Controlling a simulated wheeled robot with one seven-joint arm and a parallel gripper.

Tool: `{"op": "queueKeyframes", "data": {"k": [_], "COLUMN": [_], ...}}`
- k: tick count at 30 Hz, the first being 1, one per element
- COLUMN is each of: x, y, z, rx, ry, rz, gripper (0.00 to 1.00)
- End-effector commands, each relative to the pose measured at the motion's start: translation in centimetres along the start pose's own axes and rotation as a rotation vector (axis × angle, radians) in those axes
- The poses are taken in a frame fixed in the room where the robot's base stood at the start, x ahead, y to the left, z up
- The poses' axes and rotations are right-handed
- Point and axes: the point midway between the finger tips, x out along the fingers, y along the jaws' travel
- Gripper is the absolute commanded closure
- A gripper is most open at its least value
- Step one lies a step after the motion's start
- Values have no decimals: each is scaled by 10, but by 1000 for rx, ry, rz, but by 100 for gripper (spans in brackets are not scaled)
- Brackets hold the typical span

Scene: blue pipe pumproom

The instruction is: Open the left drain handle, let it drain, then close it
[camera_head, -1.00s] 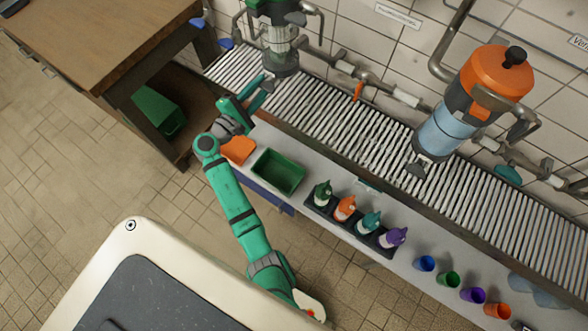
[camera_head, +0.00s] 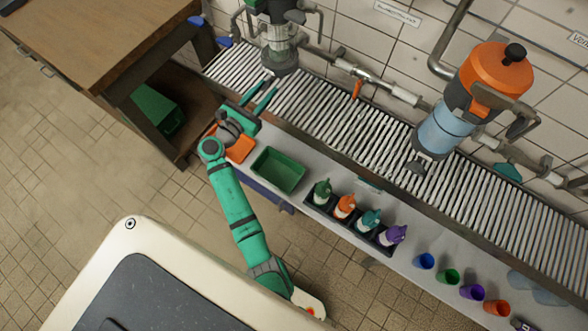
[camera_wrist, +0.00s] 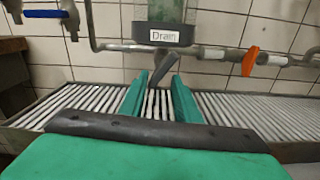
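The left filter unit (camera_head: 280,48) stands at the back of the slatted drain rack, near the wall. In the wrist view its base carries a "Drain" label (camera_wrist: 164,36). A dark drain handle (camera_wrist: 166,64) slants down below the label, at the far end of my fingers. My gripper (camera_head: 272,84) is over the rack in front of the unit, its two green fingers apart and pointing at it. In the wrist view my gripper (camera_wrist: 160,77) has slats showing between its fingers. I cannot tell whether a finger touches the handle. No flowing water is visible.
An orange-topped filter unit (camera_head: 470,95) stands to the right. An orange valve lever (camera_wrist: 249,61) sits on the wall pipe, and a blue lever (camera_wrist: 44,13) at left. A green bin (camera_head: 278,171), bottles and cups line the front shelf. A wooden table (camera_head: 95,35) is at left.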

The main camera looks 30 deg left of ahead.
Motion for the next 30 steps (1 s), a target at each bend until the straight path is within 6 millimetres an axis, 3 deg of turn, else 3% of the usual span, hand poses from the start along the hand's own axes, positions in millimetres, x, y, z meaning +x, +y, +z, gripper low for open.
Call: {"op": "queueKeyframes", "data": {"k": [3, 21, 30], "x": [-5, -109, -98], "y": [-3, -2, -40], "z": [0, 0, -36], "rx": [-91, -83, 31], "ry": [0, 0, 92], "rz": [0, 1, 16], "gripper": [73, 73, 73]}}
